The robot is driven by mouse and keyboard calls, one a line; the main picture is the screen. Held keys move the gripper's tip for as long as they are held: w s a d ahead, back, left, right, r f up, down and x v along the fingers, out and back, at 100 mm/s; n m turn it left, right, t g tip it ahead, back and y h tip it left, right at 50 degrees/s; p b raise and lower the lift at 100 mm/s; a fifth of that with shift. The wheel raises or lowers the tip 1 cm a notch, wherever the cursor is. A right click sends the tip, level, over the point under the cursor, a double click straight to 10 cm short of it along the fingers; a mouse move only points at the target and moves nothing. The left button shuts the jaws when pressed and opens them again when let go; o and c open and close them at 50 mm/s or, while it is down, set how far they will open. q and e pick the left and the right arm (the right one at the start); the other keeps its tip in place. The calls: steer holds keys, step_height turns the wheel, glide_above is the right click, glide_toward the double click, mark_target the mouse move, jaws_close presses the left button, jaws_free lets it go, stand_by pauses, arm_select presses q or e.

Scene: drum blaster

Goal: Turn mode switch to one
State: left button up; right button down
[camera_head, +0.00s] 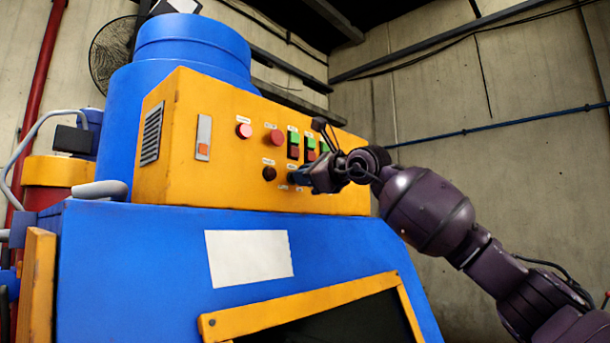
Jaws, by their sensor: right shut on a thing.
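A yellow control box (230,178) sits on top of the blue machine. Its front carries red round buttons, green and red push buttons and a dark round knob (269,173) in the lower row. My right gripper (297,177) is at the lower row of the panel, just right of that knob. It is shut on a small control there, which looks like the mode switch; the fingers and wrist hide most of it, and its setting cannot be read. The labels are too small to read. My left gripper is not in view.
The blue machine body (150,255) has a blank white plate (249,257) and a yellow-framed dark opening (330,315) below the box. A grey bent pipe (30,145) and a red pipe (42,90) stand at the left. Open room lies at the right before the concrete wall (530,120).

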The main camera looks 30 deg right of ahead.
stand_by(0.4)
steer(key=c, duration=1.2)
jaws_free()
steer(key=shift+b+v, duration=1.7)
steer(key=shift+v, duration=3.75)
